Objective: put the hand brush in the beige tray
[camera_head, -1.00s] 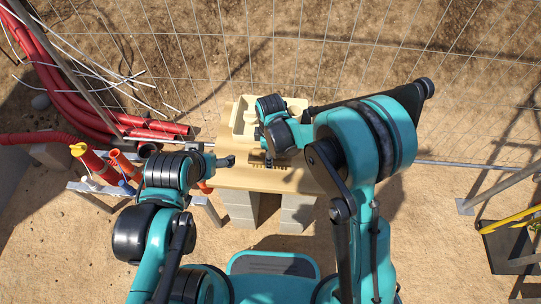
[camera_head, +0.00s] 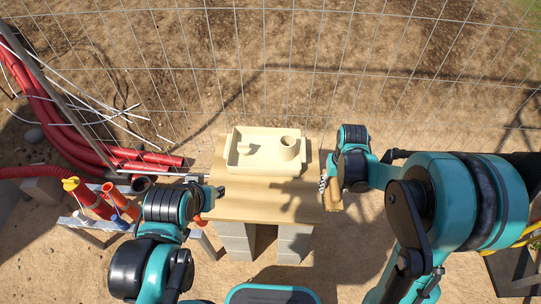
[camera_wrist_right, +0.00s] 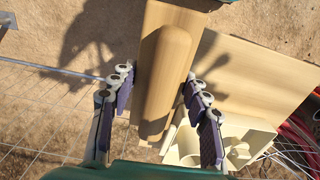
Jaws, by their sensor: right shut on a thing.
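The beige tray (camera_head: 262,170) sits on the back of the wooden table top. A beige cup-like thing (camera_head: 289,149) and a small beige piece (camera_head: 244,148) are in it. My right gripper (camera_head: 337,180) is shut on the wooden hand brush (camera_head: 333,196) at the table's right edge, to the right of the tray and nearer me. The brush's pale bristles face left. In the right wrist view the brush (camera_wrist_right: 165,70) lies between the fingers (camera_wrist_right: 160,100), with the tray (camera_wrist_right: 236,123) at lower right. My left gripper (camera_head: 216,192) is by the table's left edge; its fingers are too small to read.
The wooden table top (camera_head: 255,207) is clear in front of the tray and stands on grey blocks (camera_head: 236,238). A wire fence rises behind.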

